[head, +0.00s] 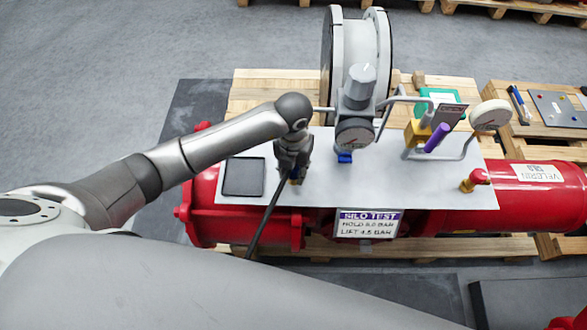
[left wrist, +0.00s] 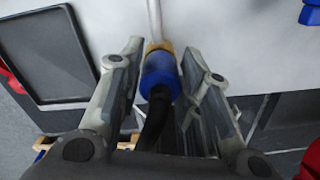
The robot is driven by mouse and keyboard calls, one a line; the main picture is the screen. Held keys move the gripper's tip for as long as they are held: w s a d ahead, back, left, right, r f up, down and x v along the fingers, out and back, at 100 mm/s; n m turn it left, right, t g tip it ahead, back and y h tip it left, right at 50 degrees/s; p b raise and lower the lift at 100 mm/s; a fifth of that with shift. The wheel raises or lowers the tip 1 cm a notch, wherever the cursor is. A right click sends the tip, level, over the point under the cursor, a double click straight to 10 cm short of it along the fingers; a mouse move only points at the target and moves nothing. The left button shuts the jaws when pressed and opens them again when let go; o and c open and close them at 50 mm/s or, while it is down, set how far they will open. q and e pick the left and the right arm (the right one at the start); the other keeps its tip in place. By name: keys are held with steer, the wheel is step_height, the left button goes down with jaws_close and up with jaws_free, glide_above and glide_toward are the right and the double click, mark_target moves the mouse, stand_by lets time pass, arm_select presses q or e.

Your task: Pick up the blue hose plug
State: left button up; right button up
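The blue hose plug (left wrist: 160,75) shows in the left wrist view with a brass collar at its far end, a thin metal tube beyond the collar and a black hose at its near end. My left gripper (left wrist: 163,50) is open, with one finger on each side of the plug. A gap shows on the left side; the right finger is very close, and I cannot tell if it touches. In the head view my left gripper (head: 294,172) is low over the grey plate and hides most of the plug. The black hose (head: 262,222) runs down from there. My right gripper is out of view.
A dark square tray (head: 243,177) lies empty left of the gripper; it also shows in the left wrist view (left wrist: 45,50). Right of the gripper stand a gauge (head: 355,136) with a blue part below it, and a purple cylinder (head: 437,138). A red tank (head: 530,185) lies beneath the plate (head: 400,185).

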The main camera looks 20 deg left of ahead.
arm_select(q)
jaws_close()
